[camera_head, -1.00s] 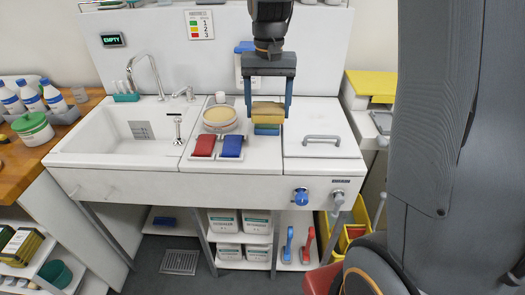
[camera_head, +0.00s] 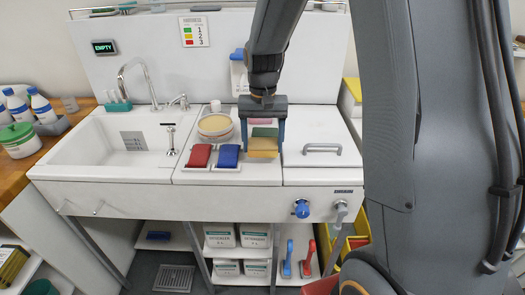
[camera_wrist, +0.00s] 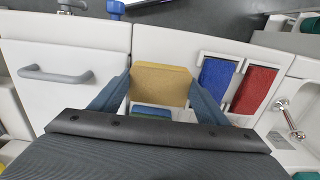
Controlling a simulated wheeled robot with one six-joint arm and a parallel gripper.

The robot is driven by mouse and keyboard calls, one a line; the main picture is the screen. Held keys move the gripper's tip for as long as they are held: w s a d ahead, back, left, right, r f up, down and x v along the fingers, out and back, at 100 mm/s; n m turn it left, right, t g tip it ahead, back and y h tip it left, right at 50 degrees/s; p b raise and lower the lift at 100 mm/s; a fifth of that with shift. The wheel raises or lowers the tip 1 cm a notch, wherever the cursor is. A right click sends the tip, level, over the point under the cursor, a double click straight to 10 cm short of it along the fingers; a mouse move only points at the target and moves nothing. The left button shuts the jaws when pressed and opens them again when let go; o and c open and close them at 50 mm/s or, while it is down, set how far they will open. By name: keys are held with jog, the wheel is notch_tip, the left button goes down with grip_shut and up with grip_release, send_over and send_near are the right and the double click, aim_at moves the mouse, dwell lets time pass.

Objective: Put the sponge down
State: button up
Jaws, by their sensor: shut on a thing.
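A tan and yellow sponge (camera_head: 263,153) is between the two blue fingers of my gripper (camera_head: 262,146), which is shut on it. In the wrist view the sponge (camera_wrist: 160,83) sits between the fingertips of my gripper (camera_wrist: 160,90). In the head view it is low over the counter's middle section, right of the blue pad. I cannot tell whether its underside touches anything. A green block (camera_head: 265,132) and a pink block (camera_head: 261,121) show behind it, partly hidden by my gripper.
A red pad (camera_head: 200,156) and a blue pad (camera_head: 229,156) lie left of the sponge. A round dish (camera_head: 215,127) stands behind them. The sink (camera_head: 105,145) is at left. A white panel with a grey handle (camera_head: 321,148) is at right, its top mostly clear.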

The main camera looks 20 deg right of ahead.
aim_at(263, 152)
jog(key=shift+a+f+p, duration=0.1)
jog(key=shift+f+p, duration=0.25)
jog(key=shift+f, duration=1.35)
jog(key=o, duration=0.9)
jog(key=shift+f, duration=0.1)
jog(key=shift+c, duration=0.2)
notch_tip(263, 152, up, 12)
jog(key=b, duration=0.3)
jog(key=shift+s, duration=0.15)
jog(key=s+f+n, duration=0.1)
jog(key=s+f, duration=0.4)
jog(key=s, duration=0.3)
jog(key=s+f+n+t, duration=0.1)
jog(key=s+f, duration=0.3)
jog(key=s, duration=0.4)
jog(key=shift+s+f+n, duration=0.3)
jog(key=shift+f+n, duration=0.1)
jog(key=shift+n, duration=0.4)
jog(key=shift+c, duration=0.6)
